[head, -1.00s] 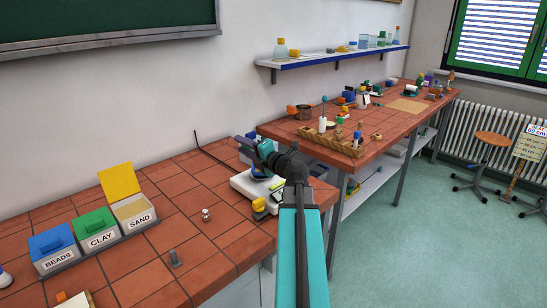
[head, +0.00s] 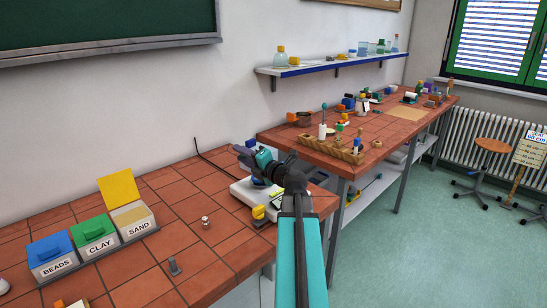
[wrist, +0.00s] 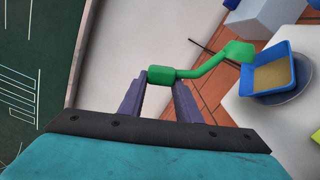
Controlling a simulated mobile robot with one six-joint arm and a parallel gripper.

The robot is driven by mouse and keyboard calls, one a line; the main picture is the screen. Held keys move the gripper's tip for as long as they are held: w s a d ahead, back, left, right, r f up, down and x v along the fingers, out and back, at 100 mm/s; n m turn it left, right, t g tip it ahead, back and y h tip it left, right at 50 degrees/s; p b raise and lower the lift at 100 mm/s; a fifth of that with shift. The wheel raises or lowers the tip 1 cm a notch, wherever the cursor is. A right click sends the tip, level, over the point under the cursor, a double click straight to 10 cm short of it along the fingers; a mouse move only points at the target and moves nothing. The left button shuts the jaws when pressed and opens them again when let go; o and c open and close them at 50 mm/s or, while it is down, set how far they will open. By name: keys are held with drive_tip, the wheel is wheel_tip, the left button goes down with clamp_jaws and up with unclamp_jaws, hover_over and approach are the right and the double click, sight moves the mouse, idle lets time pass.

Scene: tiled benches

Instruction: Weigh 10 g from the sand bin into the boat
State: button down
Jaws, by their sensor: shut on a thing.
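My gripper (wrist: 161,82) is shut on the handle of a green scoop (wrist: 203,66). The scoop's head reaches right to the near corner of the blue boat (wrist: 247,82); whether they touch, or what the scoop holds, I cannot tell. The boat has tan sand in it and sits on the round pan of the white balance (wrist: 235,106). In the head view my gripper (head: 241,150) is over the balance (head: 240,188), largely hiding the boat. The sand bin (head: 138,230) stands at the left with its yellow lid (head: 118,187) raised.
The closed beads bin (head: 52,255) and clay bin (head: 96,236) stand left of the sand bin. A small jar (head: 205,222) and a grey weight-like piece (head: 174,266) stand on the bench. A yellow object (head: 258,212) is at the balance's front.

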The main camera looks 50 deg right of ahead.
drive_tip(key=d+r+m+p, duration=0.1)
drive_tip(key=d+m+p, duration=0.1)
drive_tip(key=p, duration=0.3)
drive_tip(key=d+r+m+p, duration=0.1)
drive_tip(key=d+m+p, duration=0.2)
drive_tip(key=p, duration=0.3)
drive_tip(key=d+r+m+p, duration=0.1)
drive_tip(key=d+m+p, duration=0.2)
drive_tip(key=p, duration=0.2)
drive_tip(key=shift+s+d+r, duration=0.2)
drive_tip(key=shift+s+d, duration=0.15)
drive_tip(key=shift+d, duration=0.05)
drive_tip(key=shift+d+r+m+p, duration=0.2)
drive_tip(key=shift+d+m+p, duration=0.5)
drive_tip(key=shift+m+p, duration=0.1)
drive_tip(key=shift+s+d+m+b, duration=0.1)
drive_tip(key=shift+d+m+b, duration=0.2)
drive_tip(key=shift+d+m, duration=0.25)
drive_tip(key=shift+a, duration=0.1)
drive_tip(key=d+f+m, duration=0.7)
drive_tip(key=d+m, duration=0.2)
drive_tip(key=m, duration=0.2)
drive_tip(key=shift+s+d, duration=0.35)
drive_tip(key=shift+s, duration=0.05)
